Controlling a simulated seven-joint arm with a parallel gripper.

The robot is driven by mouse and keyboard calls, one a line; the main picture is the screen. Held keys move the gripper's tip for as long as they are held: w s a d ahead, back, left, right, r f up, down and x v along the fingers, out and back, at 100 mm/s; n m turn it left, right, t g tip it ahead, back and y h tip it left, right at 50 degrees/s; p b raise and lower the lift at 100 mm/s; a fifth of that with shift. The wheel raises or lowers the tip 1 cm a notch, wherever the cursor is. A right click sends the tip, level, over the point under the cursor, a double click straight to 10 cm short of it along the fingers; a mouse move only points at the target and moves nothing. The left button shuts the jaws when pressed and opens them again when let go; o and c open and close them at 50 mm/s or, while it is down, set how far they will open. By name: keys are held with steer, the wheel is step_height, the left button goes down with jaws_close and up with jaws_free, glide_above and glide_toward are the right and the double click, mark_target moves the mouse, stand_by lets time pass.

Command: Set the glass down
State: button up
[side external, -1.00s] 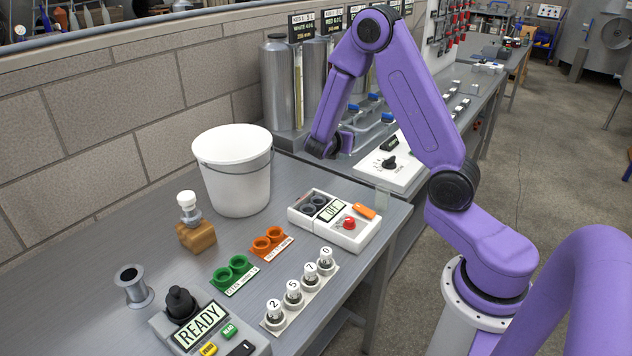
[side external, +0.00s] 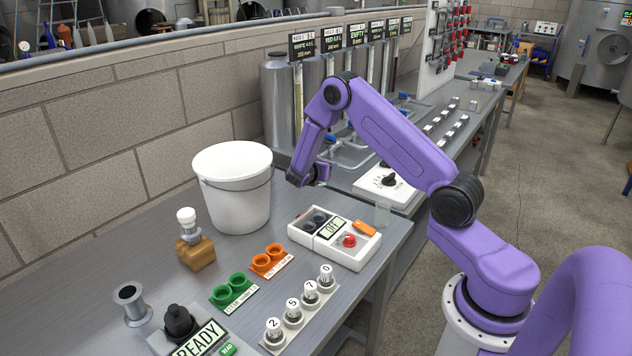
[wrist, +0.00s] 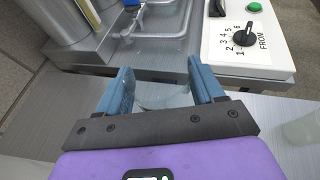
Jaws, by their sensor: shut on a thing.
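My gripper (wrist: 160,72) shows in the wrist view with its two blue fingers on either side of a clear glass (wrist: 165,96). It is shut on this glass, which is see-through and hard to make out. Behind the glass is the edge of the grey bench with the taps. I cannot tell whether its base touches anything. In the side view my gripper (side external: 321,172) is above the table, just right of the white bucket, and the held glass cannot be made out there. A second clear glass (side external: 382,214) stands at the table's right edge; it also shows in the wrist view (wrist: 303,130).
The white bucket (side external: 233,190) stands left of my gripper. A white box with a display and red button (side external: 334,238) is in front. A white dial panel (side external: 386,188) and metal cylinders (side external: 279,100) are behind. Orange (side external: 268,260) and green (side external: 233,290) cup holders lie nearer.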

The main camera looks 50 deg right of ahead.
steer(key=w+f, duration=0.1)
steer(key=w+d+f, duration=0.1)
steer(key=f, duration=0.1)
steer(key=shift+w+d+f, duration=0.15)
steer(key=shift+w+f, duration=0.1)
steer(key=shift+w, duration=0.05)
steer(key=shift+w+d+f, duration=0.1)
steer(key=shift+w+f, duration=0.05)
steer(key=shift+f, duration=1.5)
steer(key=shift+f, duration=0.2)
steer(key=o, duration=1.1)
steer(key=shift+c, duration=0.2)
steer(key=shift+r, duration=0.1)
